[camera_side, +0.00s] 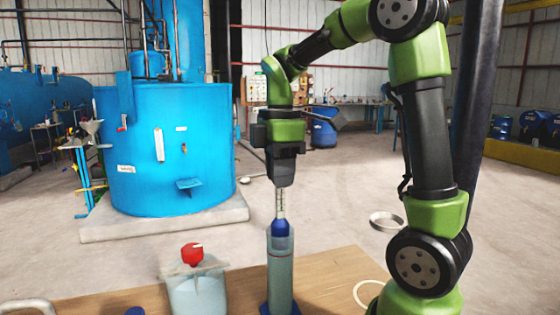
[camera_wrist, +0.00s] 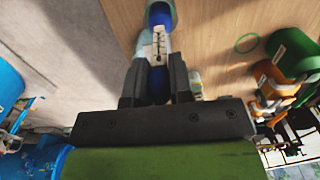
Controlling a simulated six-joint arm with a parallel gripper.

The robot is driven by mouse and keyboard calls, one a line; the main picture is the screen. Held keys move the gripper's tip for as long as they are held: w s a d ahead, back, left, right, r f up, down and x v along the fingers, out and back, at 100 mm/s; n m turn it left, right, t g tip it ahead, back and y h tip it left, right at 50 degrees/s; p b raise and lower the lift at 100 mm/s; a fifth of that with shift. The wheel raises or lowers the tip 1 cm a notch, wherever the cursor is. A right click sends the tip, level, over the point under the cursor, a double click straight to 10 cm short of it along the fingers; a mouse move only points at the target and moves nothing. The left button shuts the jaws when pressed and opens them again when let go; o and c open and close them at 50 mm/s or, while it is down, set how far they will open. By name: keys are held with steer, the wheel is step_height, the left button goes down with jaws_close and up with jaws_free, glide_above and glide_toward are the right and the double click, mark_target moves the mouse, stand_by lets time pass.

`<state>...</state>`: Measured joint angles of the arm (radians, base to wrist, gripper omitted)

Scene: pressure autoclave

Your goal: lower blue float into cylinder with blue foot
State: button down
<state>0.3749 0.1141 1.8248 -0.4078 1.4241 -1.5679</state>
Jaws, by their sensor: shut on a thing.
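The blue float (camera_side: 280,228) hangs upright from my gripper (camera_side: 280,184), with its pale graduated stem above the blue bulb. My gripper is shut on the top of the float. The bulb is at the mouth of the clear cylinder with blue foot (camera_side: 280,270), its lower part overlapping the rim and seemingly just inside. The cylinder holds pale blue-green liquid and stands upright on the bench; its foot is cut by the frame edge. In the wrist view, the float's stem (camera_wrist: 159,45) runs from between my fingers (camera_wrist: 156,88) to the bulb within the cylinder's rim (camera_wrist: 169,10).
A jar (camera_side: 197,295) of pale liquid with a red knob (camera_side: 192,254) stands left of the cylinder on the wooden bench (camera_side: 335,283). A pale ring (camera_side: 368,296) lies on the right. A large blue vessel (camera_side: 165,150) stands behind on the floor.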

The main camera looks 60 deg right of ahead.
mark_target(280, 220)
steer(key=shift+f, duration=3.25)
steer(key=c, duration=0.9)
jaws_free()
steer(key=shift+c, duration=0.2)
step_height(280, 220, up, 10)
steer(key=shift+f, duration=0.1)
